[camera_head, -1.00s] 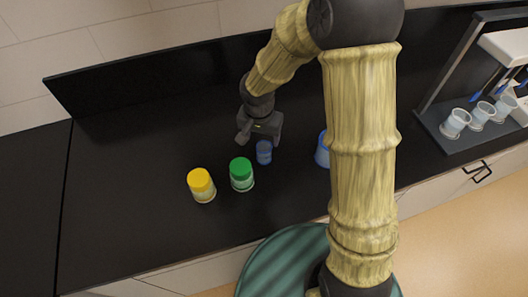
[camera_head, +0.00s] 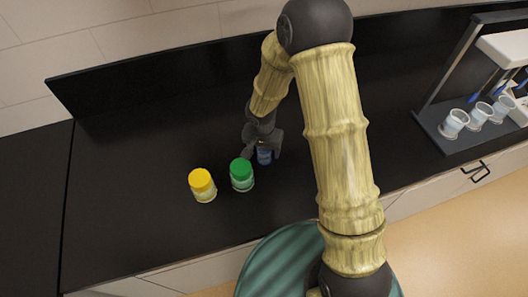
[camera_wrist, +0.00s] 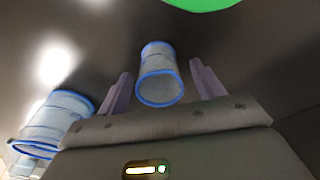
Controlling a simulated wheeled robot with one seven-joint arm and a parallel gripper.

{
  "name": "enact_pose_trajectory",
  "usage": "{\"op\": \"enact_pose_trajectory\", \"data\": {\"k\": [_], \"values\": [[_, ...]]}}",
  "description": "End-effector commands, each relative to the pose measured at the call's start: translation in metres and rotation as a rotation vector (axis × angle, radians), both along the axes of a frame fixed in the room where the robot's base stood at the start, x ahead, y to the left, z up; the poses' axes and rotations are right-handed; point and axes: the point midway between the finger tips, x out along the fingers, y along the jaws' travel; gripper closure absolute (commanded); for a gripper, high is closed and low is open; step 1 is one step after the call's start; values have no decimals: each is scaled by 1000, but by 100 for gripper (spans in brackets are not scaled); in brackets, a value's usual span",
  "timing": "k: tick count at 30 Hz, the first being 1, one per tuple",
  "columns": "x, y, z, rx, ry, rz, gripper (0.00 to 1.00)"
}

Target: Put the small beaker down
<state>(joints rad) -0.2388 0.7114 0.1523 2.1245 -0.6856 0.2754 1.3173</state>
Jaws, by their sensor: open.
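The small blue-tinted beaker (camera_head: 264,157) stands on the black counter, right of the green-capped jar. In the wrist view the small beaker (camera_wrist: 159,82) shows between the two finger tips, with a gap on each side. My gripper (camera_head: 262,149) is open around or just behind it; the head view does not show exactly how deep the beaker sits between the fingers. In the wrist view my gripper (camera_wrist: 162,88) holds nothing clamped.
A green-capped jar (camera_head: 241,175) and a yellow-capped jar (camera_head: 202,186) stand to the left. A larger blue-rimmed beaker (camera_wrist: 60,120) shows in the wrist view; my arm hides it in the head view. A rack (camera_head: 450,137) with several cups stands at right.

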Motion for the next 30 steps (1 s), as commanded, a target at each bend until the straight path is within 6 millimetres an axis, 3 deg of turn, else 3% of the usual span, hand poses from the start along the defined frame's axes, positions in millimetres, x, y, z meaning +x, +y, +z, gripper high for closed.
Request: {"op": "enact_pose_trajectory", "data": {"k": [7, 23, 30], "values": [[3, -1, -25, 0, 0, 1, 33], [3, -1, -26, 0, 0, 1, 33], [3, -2, -26, 0, 0, 0, 78]]}}
